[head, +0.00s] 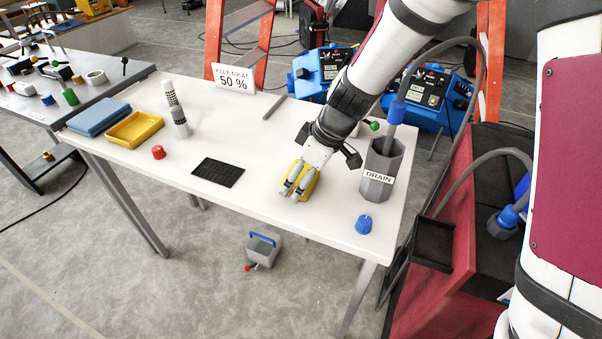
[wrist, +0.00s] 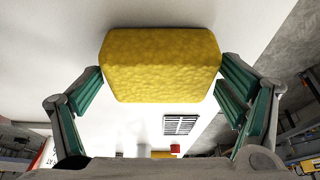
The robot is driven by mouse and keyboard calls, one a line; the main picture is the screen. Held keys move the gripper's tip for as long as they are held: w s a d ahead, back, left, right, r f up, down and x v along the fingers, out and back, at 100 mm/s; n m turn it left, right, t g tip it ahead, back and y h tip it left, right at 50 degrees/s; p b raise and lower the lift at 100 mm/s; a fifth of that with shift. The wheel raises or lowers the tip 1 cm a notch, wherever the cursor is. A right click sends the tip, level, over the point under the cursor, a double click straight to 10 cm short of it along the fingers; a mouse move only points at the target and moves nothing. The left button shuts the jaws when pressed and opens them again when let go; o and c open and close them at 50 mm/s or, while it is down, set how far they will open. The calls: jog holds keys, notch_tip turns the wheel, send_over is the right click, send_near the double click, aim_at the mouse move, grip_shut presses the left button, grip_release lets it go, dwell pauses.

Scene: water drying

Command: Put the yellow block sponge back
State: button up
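The yellow block sponge (head: 313,184) is at my gripper (head: 294,190), over the right part of the white table. In the wrist view the sponge (wrist: 162,65) fills the space between my two green-padded fingers (wrist: 161,80). Both fingertips appear to press on its opposite ends. I cannot tell whether it rests on the table or is slightly lifted. A shallow yellow tray (head: 134,129) lies empty at the table's left end, beside a blue block or tray (head: 98,117).
A black grid mat (head: 217,172) and red knob (head: 158,152) lie left of my gripper. A speckled cylinder (head: 176,110) and sign (head: 233,78) stand farther back. The grey DRAIN container (head: 381,172) and blue knob (head: 364,223) are to the right. The front middle is clear.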

jog(key=shift+r, duration=0.2)
jog(key=p+v, duration=0.2)
jog(key=v, duration=0.8)
jog(key=s+d+r+m+h, duration=0.1)
jog(key=s+d+r+m, duration=0.5)
jog(key=s+d+r, duration=0.5)
jog(key=s+d+m+h, duration=0.1)
jog(key=s+d+m, duration=0.1)
jog(key=s, duration=0.3)
jog(key=s+d+m+h, duration=0.1)
jog(key=s+d+m, duration=0.2)
jog(key=s, duration=0.3)
jog(key=s+d+f+m+h, duration=0.1)
jog(key=s+d+m, duration=0.1)
jog(key=s, duration=0.3)
jog(key=shift+s+d+m+t, duration=0.15)
jog(key=shift+s+m+t, duration=0.2)
jog(key=shift+m, duration=0.15)
jog(key=shift+r, duration=0.1)
